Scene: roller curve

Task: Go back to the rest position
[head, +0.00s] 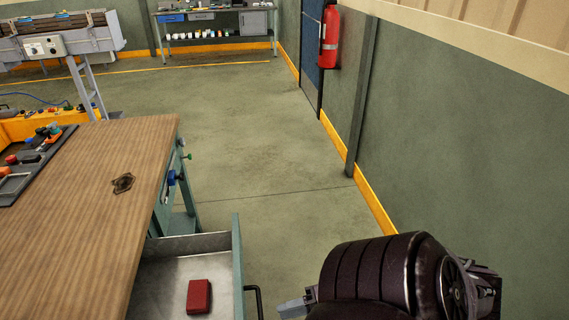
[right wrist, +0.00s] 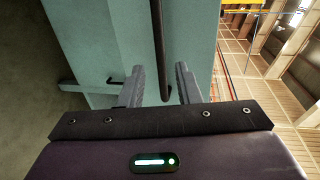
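My right gripper (head: 294,308) is at the bottom of the head view, just right of the open drawer's front. In the right wrist view its two fingers (right wrist: 162,84) are spread apart with nothing clamped. The black drawer handle (right wrist: 159,45) shows in line with the gap between them, its end near the fingertips. In the head view the handle (head: 257,300) appears slightly left of the gripper. The teal drawer (head: 237,270) is open and holds a dark red box (head: 199,297). My left gripper is not in view.
A wooden workbench (head: 95,190) with a tool tray (head: 35,160) stands at the left. A green wall (head: 465,150) with a fire extinguisher (head: 330,40) runs along the right. The floor (head: 250,140) between them is clear. Another bench (head: 215,38) stands far back.

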